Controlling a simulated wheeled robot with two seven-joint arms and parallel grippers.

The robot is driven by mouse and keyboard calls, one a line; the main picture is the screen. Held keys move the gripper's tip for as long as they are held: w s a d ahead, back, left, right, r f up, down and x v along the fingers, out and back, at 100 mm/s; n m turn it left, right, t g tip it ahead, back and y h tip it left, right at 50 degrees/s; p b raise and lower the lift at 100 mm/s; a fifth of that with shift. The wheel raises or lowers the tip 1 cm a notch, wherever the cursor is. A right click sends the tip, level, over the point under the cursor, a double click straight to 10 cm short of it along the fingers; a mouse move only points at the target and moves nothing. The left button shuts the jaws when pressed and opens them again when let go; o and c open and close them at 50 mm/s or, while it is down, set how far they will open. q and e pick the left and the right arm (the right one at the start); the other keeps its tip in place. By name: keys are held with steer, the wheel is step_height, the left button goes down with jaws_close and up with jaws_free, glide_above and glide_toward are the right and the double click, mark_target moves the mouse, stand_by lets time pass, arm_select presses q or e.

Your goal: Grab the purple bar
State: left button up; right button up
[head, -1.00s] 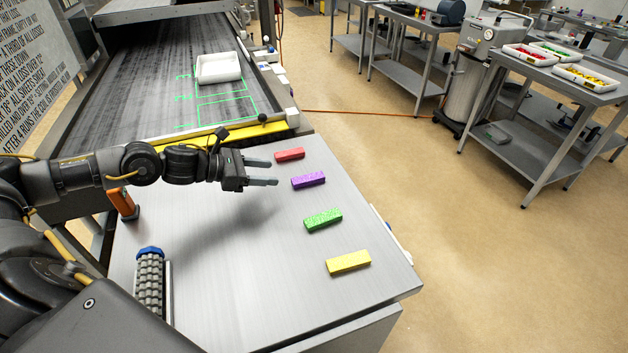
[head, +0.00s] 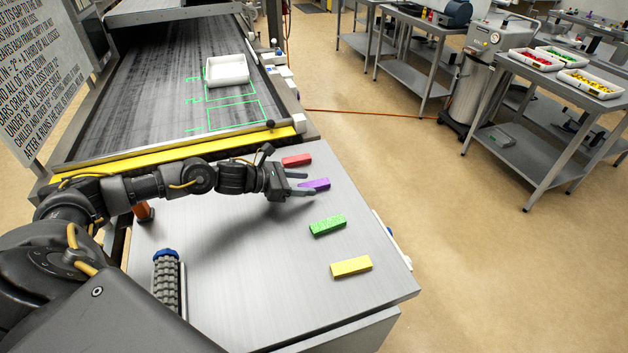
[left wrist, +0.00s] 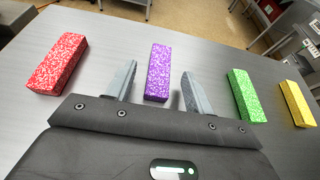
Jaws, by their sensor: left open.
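The purple bar (head: 315,184) lies on the grey metal table, between the red bar (head: 297,160) and the green bar (head: 328,225). My left gripper (head: 311,184) is open and low over the table at the purple bar, partly covering it in the head view. In the left wrist view, the purple bar (left wrist: 158,72) shows between and just beyond the two fingertips of my left gripper (left wrist: 158,80), with a gap on both sides. I cannot tell its exact height over the table. My right gripper is not in view.
The red bar (left wrist: 60,64) and green bar (left wrist: 246,95) flank the fingers in the left wrist view. A yellow bar (head: 351,267) lies nearer the table's front. A conveyor with a white tray (head: 227,70) lies behind.

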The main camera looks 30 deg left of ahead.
arm_select(q)
steer(key=shift+x, duration=1.1)
steer(key=shift+a, duration=0.1)
steer(key=c, duration=1.1)
steer(key=shift+r, duration=0.1)
